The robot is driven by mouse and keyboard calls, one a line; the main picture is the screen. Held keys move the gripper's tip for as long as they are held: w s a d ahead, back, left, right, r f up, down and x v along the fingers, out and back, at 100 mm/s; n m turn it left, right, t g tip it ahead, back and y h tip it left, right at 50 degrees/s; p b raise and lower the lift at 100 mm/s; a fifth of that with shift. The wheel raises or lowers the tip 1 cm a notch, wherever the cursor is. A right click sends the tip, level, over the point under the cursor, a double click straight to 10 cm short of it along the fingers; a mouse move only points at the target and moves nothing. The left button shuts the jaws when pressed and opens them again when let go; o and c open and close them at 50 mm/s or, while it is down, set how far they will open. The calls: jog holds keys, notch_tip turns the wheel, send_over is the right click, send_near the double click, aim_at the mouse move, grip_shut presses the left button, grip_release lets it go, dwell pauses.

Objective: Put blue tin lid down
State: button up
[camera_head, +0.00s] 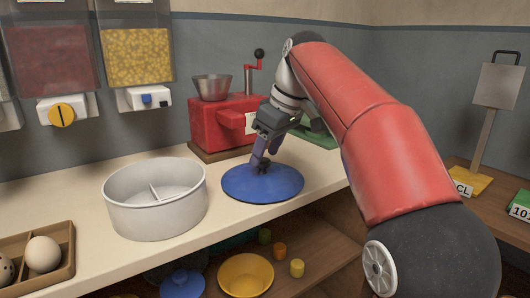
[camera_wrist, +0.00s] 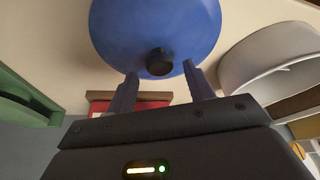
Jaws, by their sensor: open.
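The blue tin lid (camera_head: 280,186) is a flat round disc with a small dark knob in its middle. It lies on the counter, just right of the white round tin (camera_head: 157,205), which has no lid on it and shows a divider inside. My gripper (camera_head: 262,163) is above the lid, close to its knob. In the wrist view the lid (camera_wrist: 155,30) fills the top middle, and its black knob (camera_wrist: 159,62) is between and beyond my two open fingers (camera_wrist: 160,85). The fingers are apart and the knob is not clasped.
A red grinder (camera_head: 222,124) with a metal hopper stands behind the lid, with a green object (camera_head: 318,133) to its right. An egg tray (camera_head: 38,262) is at the front left. Below the counter, a shelf holds a yellow bowl (camera_head: 246,275) and small cups.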

jog(key=p+v, duration=0.3)
jog(key=v, duration=0.7)
jog(key=shift+d+r+p, duration=0.15)
jog(key=shift+r+p, duration=0.1)
jog(key=shift+p, duration=0.05)
jog(key=shift+s, duration=0.2)
jog(key=s+d+f+m+t+h, duration=0.1)
jog(key=s+d+f+m, duration=0.2)
jog(key=s+f, duration=0.5)
jog(key=s+d+f+m+t+h, duration=0.1)
jog(key=s+d+f+m, duration=0.3)
jog(key=s+f, duration=0.3)
jog(key=s+d+f+m+t+h, duration=0.1)
jog(key=s+d+f+m, duration=0.3)
jog(key=s+f, duration=0.4)
notch_tip(320, 180, down, 4)
jog(key=shift+s+d+h, duration=0.2)
jog(key=shift+s+h, duration=0.1)
jog(key=shift+s, duration=0.1)
